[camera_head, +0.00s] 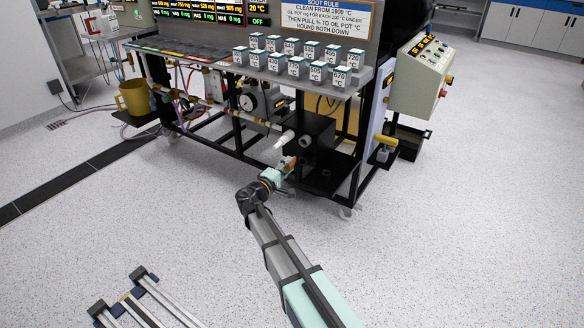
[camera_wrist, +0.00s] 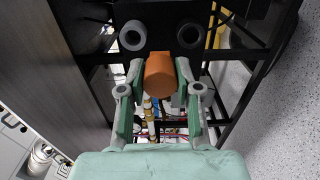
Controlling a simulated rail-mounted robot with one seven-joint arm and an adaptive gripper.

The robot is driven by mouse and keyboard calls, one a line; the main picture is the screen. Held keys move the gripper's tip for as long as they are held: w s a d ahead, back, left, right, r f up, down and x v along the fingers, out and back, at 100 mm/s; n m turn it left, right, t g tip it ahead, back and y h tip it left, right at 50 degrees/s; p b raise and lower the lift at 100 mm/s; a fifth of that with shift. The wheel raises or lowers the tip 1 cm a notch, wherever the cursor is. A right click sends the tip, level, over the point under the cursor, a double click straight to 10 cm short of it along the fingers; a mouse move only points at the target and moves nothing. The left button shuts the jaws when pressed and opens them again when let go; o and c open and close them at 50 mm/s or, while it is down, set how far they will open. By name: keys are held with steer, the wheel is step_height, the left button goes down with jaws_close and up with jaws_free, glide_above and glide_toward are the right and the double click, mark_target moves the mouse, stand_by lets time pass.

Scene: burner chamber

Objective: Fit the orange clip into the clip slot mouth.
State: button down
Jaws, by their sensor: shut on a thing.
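My gripper (camera_wrist: 160,84) is shut on the orange clip (camera_wrist: 160,70), with one finger on each side of it. The clip's rounded orange end faces the wrist camera. In the head view, my gripper (camera_head: 282,172) is low in front of the rig, and a bit of the orange clip (camera_head: 291,160) shows at its tip. The clip appears below and between these ports. I cannot make out the clip slot mouth; the clip may hide it.
A black frame bar (camera_wrist: 224,124) runs close on the right of my gripper. Hoses and brass fittings show behind it. Labelled small blocks (camera_head: 297,65) stand on the bench shelf. A yellow mug (camera_head: 133,98) sits at left.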

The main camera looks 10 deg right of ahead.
steer(key=r, duration=0.1)
steer(key=s+r, duration=0.1)
steer(key=a+r+p, duration=0.1)
steer(key=r, duration=0.1)
steer(key=shift+s+a+r, duration=0.1)
steer(key=shift+s, duration=0.1)
steer(key=shift+b+x, duration=0.5)
steer(key=shift+x, duration=2.4)
steer(key=shift+b, duration=0.45)
steer(key=shift+x, duration=0.9)
steer(key=shift+w+d, duration=0.2)
steer(key=shift+w+d+b, duration=0.35)
steer(key=shift+w+d, duration=0.1)
steer(key=shift+w, duration=0.05)
